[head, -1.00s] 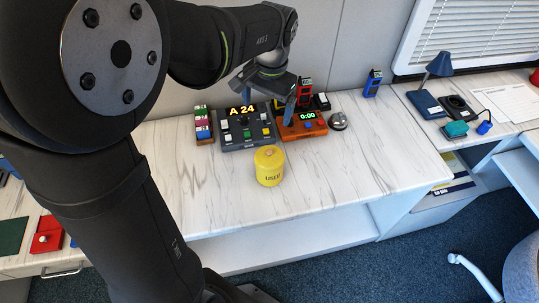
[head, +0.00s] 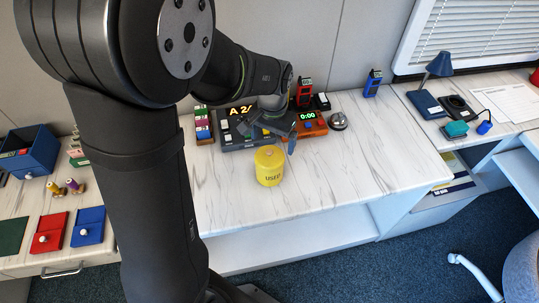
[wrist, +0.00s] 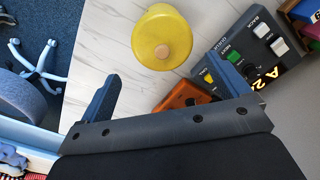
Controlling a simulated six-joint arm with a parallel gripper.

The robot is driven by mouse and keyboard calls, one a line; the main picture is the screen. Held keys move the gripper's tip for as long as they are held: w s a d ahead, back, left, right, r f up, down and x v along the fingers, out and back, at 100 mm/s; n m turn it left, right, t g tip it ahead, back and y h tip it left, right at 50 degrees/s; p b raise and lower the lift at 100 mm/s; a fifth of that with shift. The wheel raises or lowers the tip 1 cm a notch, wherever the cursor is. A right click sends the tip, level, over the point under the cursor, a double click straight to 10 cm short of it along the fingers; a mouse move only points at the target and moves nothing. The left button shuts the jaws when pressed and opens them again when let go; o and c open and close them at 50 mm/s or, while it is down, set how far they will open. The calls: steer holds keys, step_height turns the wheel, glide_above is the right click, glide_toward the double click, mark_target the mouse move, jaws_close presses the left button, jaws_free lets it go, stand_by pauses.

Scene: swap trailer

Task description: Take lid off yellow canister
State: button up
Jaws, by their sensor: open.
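The yellow canister (head: 269,168) stands upright on the white marbled counter, with dark lettering on its side. Its yellow lid (head: 268,153) is on top, with a small tan knob; in the wrist view the lid (wrist: 152,38) shows from above with the knob (wrist: 162,51) near its edge. My gripper (head: 279,138) is above and just behind the canister, apart from it. In the wrist view my gripper (wrist: 168,85) is open and empty, its blue-grey fingers spread, with the canister beyond the fingertips.
A dark button console (head: 236,144) and an orange timer box (head: 309,131) stand behind the canister. A silver bell (head: 338,121) and a colored rack (head: 203,122) are nearby. The counter (head: 345,165) right of the canister is clear.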

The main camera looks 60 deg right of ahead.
mark_target(269, 152)
steer(key=f, duration=0.4)
steer(key=shift+w+a, duration=0.25)
steer(key=shift+a, duration=0.1)
steer(key=shift+f, duration=0.45)
steer(key=c, duration=1.1)
steer(key=shift+c, duration=0.2)
